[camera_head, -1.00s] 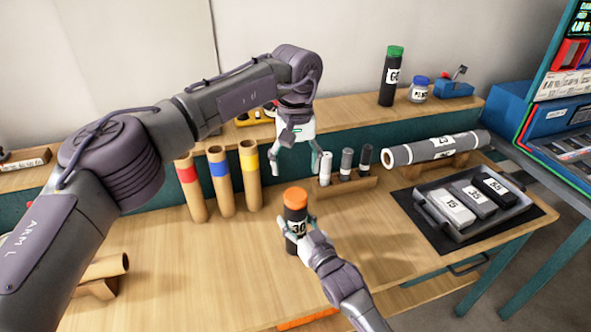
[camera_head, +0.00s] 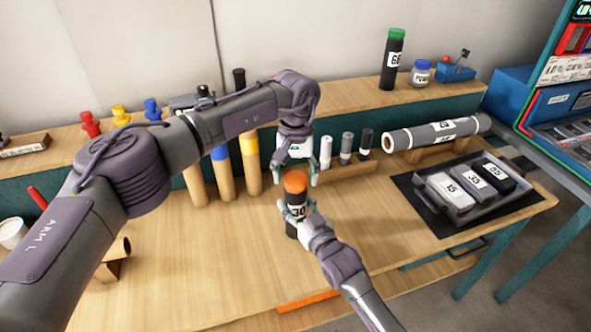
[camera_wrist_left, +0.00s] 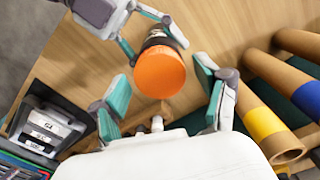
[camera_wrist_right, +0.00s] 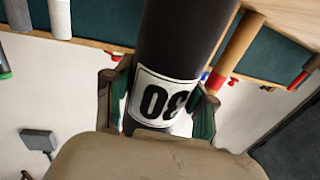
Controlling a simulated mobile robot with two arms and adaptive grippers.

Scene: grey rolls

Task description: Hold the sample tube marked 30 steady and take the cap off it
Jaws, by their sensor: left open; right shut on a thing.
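The sample tube marked 30 (camera_head: 298,213) stands upright on the wooden bench, black with a white label. Its orange cap (camera_head: 294,182) is on top. My right gripper (camera_head: 297,211) is shut on the tube's body at the label; the right wrist view shows its fingers on both sides of the label (camera_wrist_right: 165,102). My left gripper (camera_head: 294,178) is open, pointing down over the cap. In the left wrist view the orange cap (camera_wrist_left: 160,72) lies ahead of the open left fingers (camera_wrist_left: 167,95), with no clear contact.
Cardboard tubes with coloured bands (camera_head: 222,172) stand behind on the left. A small rack (camera_head: 345,172) with several little tubes is close behind the left gripper. A tray (camera_head: 462,213) with numbered blocks is at right.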

